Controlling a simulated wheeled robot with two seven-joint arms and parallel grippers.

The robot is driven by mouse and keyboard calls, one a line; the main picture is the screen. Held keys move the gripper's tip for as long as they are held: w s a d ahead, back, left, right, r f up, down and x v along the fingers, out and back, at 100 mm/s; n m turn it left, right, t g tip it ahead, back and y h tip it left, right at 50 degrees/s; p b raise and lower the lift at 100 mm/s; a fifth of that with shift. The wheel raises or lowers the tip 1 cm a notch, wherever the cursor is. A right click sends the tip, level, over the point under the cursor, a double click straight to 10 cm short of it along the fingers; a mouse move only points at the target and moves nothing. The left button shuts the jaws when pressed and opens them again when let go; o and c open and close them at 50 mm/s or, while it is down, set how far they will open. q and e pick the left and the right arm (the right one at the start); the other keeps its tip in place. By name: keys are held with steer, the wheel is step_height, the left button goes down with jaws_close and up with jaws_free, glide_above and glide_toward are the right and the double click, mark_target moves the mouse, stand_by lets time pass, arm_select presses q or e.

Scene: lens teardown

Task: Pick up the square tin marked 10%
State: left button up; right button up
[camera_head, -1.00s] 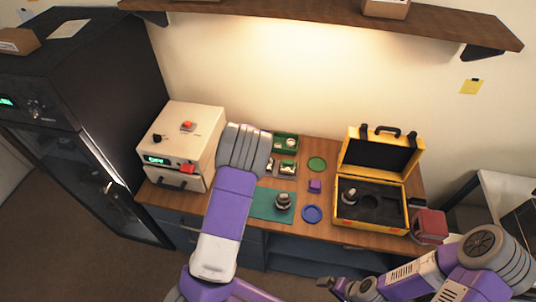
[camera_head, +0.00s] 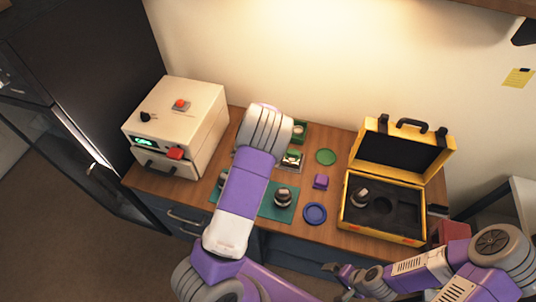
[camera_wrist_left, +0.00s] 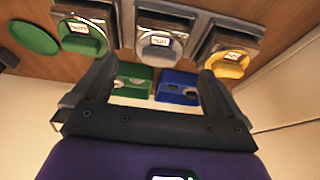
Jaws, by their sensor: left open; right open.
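Three square metal tins show in the left wrist view, each with a small white label: one with a green inside (camera_wrist_left: 82,40), one with a grey-white inside (camera_wrist_left: 157,45) and one with a yellow inside (camera_wrist_left: 229,62). The labels are too blurred to tell which reads 10%. My left gripper (camera_wrist_left: 157,85) is open and empty, its fingers spread below the tins in that picture. In the head view my left arm hides that gripper and most of the tins; one tin (camera_head: 291,160) shows beside the arm. My right gripper (camera_head: 340,274) is open at the bottom, clear of the table.
Green (camera_wrist_left: 132,80) and blue (camera_wrist_left: 178,86) bins stand near the tins. An open yellow case (camera_head: 349,222) is right, a cream machine (camera_head: 190,118) left.

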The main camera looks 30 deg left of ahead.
arm_select(q)
steer(key=x, duration=0.6)
steer(key=shift+s+d+f, duration=0.1)
steer(key=shift+f, duration=0.1)
steer(key=c, duration=1.1)
